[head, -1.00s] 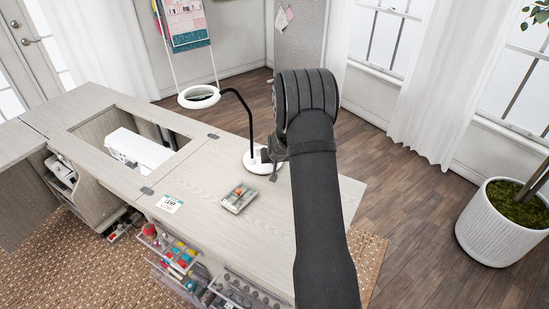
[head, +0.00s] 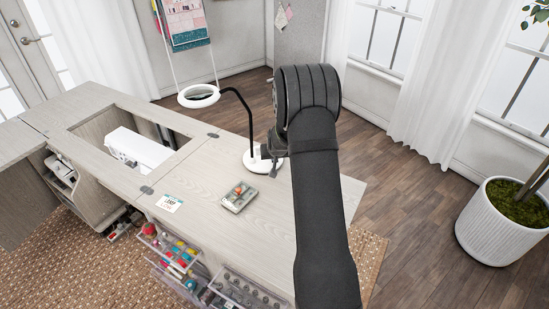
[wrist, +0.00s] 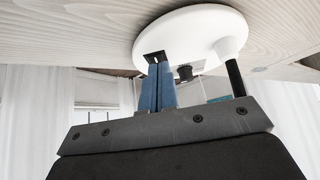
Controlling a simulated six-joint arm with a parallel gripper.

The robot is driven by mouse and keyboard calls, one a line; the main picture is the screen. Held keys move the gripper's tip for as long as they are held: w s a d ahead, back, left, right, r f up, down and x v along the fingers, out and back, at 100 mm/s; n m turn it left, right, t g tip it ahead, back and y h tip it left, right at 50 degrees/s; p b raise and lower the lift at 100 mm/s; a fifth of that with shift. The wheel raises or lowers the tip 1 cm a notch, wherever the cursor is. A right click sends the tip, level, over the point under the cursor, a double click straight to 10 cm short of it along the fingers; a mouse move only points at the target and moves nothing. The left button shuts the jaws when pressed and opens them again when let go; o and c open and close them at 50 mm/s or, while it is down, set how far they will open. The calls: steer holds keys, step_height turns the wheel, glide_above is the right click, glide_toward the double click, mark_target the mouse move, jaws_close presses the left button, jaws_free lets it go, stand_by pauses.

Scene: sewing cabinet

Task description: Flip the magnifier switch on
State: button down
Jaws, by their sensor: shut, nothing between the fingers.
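The magnifier lamp has a white ring head (head: 198,104), a thin black curved arm (head: 248,112) and a round white base (head: 252,162) on the cabinet top. My gripper (head: 263,155) is shut and empty, low at the base and partly covering it. In the wrist view the white base (wrist: 195,30) fills the upper middle.
A small clear box (head: 239,197) and a printed card (head: 170,203) lie on the cabinet top (head: 215,172). A white sewing machine (head: 138,150) sits in the opening at left. Drawers of thread stand in front. A planter (head: 505,222) is at far right.

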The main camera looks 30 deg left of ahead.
steer(key=r, duration=0.4)
steer(key=shift+s+d, duration=0.25)
steer(key=s+d+r, duration=0.5)
steer(key=s, duration=0.1)
steer(key=shift+s+r, duration=0.15)
steer(key=shift+s, duration=0.15)
steer(key=w+a+f, duration=0.1)
steer(key=w+f, duration=0.1)
steer(key=w+a+f, duration=0.2)
steer(key=f, duration=0.1)
steer(key=w+a+f, duration=0.2)
steer(key=shift+w+a+f, duration=0.1)
steer(key=shift+w+f, duration=0.15)
steer(key=shift+w, duration=0.15)
steer(key=shift+w+a+r, duration=0.4)
steer(key=shift+w+r, duration=0.05)
steer(key=shift+w, duration=0.1)
steer(key=shift+w+a+r, duration=0.2)
steer(key=shift+w, duration=0.05)
steer(key=shift+s+d+r, duration=0.2)
steer(key=shift+s+r, duration=0.1)
steer(key=shift+r, duration=0.35)
